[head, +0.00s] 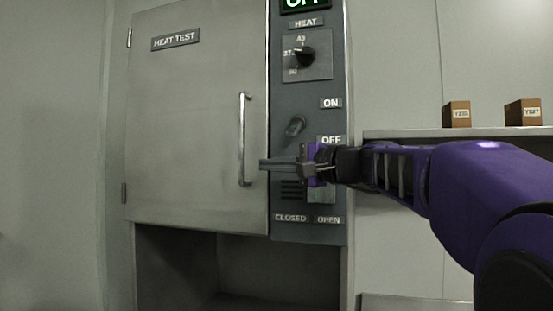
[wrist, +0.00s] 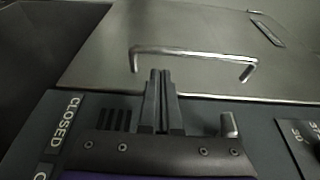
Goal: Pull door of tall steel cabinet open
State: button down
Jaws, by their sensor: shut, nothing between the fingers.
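The tall steel cabinet's door (head: 190,120) is a grey panel labelled HEAT TEST, hinged on its left, and it looks closed. Its handle (head: 243,140) is a vertical metal bar near the door's right edge. In the wrist view the handle (wrist: 190,52) lies across the picture just beyond the fingertips. My gripper (head: 264,165) is shut and empty, in front of the cabinet, its tips just right of the handle's lower part in the head view. In the wrist view the gripper (wrist: 161,75) points at the handle. I cannot tell whether the tips touch it.
Two brown boxes (head: 457,114) (head: 522,113) stand on a shelf (head: 400,133) at right. An open dark space (head: 180,265) lies below the door.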

jog(key=shift+p+x, duration=0.45)
jog(key=shift+x, duration=1.3)
jog(key=shift+s, duration=0.1)
